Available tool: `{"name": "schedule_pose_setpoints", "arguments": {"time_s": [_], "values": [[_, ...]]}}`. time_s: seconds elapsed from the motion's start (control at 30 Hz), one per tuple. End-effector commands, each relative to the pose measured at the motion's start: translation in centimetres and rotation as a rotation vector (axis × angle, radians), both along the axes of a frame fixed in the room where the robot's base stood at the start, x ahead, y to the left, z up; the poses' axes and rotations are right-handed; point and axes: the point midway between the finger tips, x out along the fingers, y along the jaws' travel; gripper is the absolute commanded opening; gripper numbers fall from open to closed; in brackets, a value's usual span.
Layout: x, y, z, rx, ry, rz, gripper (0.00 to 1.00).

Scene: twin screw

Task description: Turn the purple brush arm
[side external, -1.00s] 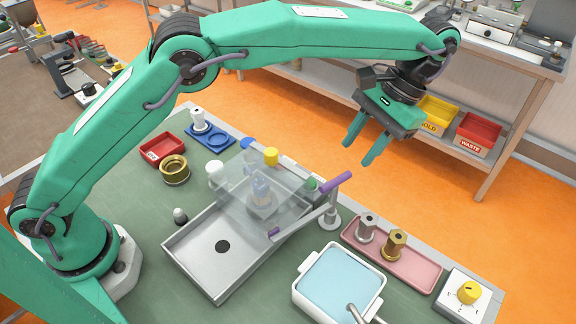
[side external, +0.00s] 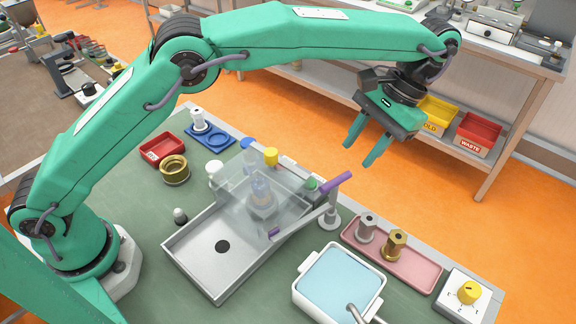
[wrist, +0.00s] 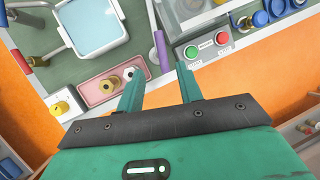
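The purple brush arm shows in the side view as a thick purple grip (side external: 335,183) at the top of a grey post. A grey bar runs from it toward the lower left, over the metal tray's edge, and ends in a small purple tip (side external: 274,232). In the wrist view the purple grip (wrist: 160,50) lies just beyond my fingertips. My gripper (side external: 358,154) is open and empty, above and to the right of the purple grip, clear of it. In the wrist view my gripper (wrist: 158,70) has its two green fingers spread apart.
A metal tray (side external: 190,262) holds a bottle under a clear cover (side external: 232,182), left of the post. A pink tray (side external: 420,272) with two hex fittings and a white basin (side external: 303,300) stand near the post. A button box (wrist: 205,47) is beside the grip. The air around my gripper is clear.

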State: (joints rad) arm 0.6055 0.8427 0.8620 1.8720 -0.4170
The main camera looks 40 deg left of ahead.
Motion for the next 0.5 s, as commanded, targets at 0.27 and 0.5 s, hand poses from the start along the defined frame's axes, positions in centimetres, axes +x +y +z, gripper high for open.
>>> {"name": "schedule_pose_setpoints", "arguments": {"time_s": [0.27,0.5], "values": [[-0.6,0.5,-1.5,0.000,0.002,0.000,0.36],[-1.4,1.1,-3.5,0.001,0.003,0.001,0.36]]}}
